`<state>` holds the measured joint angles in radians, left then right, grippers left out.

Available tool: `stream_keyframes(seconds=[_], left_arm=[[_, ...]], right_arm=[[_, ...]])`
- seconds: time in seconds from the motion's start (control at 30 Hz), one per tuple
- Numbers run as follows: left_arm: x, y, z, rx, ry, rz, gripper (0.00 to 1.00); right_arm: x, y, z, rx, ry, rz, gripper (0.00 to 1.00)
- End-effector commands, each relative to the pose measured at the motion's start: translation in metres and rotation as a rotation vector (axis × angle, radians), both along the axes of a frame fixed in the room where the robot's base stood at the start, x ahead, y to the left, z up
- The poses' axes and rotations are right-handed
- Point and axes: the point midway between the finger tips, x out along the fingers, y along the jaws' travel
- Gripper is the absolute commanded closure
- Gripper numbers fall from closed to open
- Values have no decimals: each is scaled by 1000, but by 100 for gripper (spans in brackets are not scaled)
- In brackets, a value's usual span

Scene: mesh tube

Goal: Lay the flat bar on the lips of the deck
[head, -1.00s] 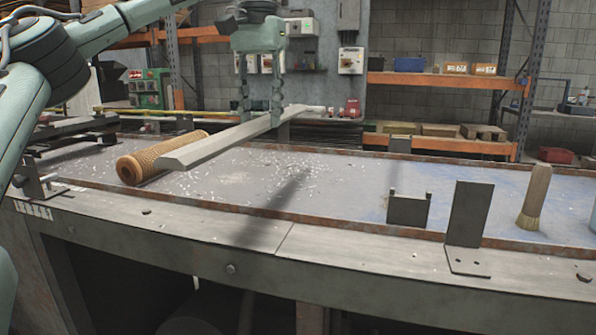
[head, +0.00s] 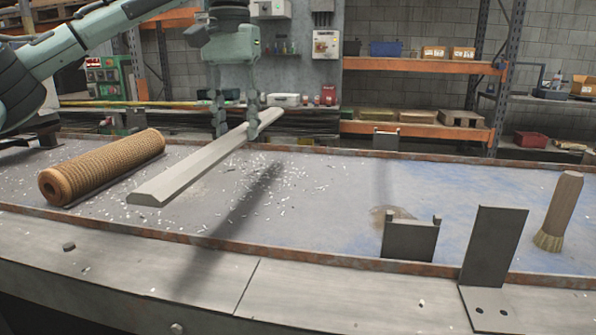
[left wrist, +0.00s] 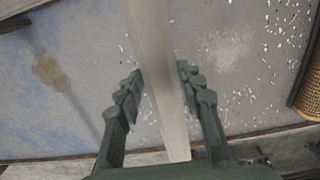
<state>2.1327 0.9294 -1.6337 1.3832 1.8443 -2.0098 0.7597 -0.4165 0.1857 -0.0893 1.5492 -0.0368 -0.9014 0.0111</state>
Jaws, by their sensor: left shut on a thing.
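The flat bar (head: 190,172) is a long pale grey strip with bevelled edges. My left gripper (head: 236,128) is shut on it and holds it raised above the deck (head: 320,205), its near end towards the camera. In the left wrist view the bar (left wrist: 158,60) runs between the fingers (left wrist: 160,80). The deck is a grey-blue surface with a rusty front lip (head: 300,253) and a rusty back lip (head: 330,150). The bar's shadow falls on the deck, apart from the bar. My right gripper is not in view.
A brown mesh tube (head: 105,168) lies on the deck at left. A notched grey bracket (head: 410,241) stands by the front lip, a similar one (head: 386,139) at the back. A tall bent plate (head: 494,245) and a brush (head: 562,210) stand at right. White chips litter the middle.

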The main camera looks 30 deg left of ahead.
Motion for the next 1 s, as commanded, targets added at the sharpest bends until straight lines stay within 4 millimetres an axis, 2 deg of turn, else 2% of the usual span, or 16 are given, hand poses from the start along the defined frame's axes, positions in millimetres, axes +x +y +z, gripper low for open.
stream_keyframes(seconds=[0.17,0.4,0.7,0.87,1.0], left_arm=[[9,-3,-5,0,-1,-1,100],[53,-19,-34,-3,2,-2,100],[102,-34,-63,-3,-2,-2,100],[111,-36,-69,-2,-1,-2,100],[111,-36,-85,-2,1,-3,100]], right_arm=[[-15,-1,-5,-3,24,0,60],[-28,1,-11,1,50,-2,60],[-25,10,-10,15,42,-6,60],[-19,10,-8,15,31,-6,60],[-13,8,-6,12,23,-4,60]])
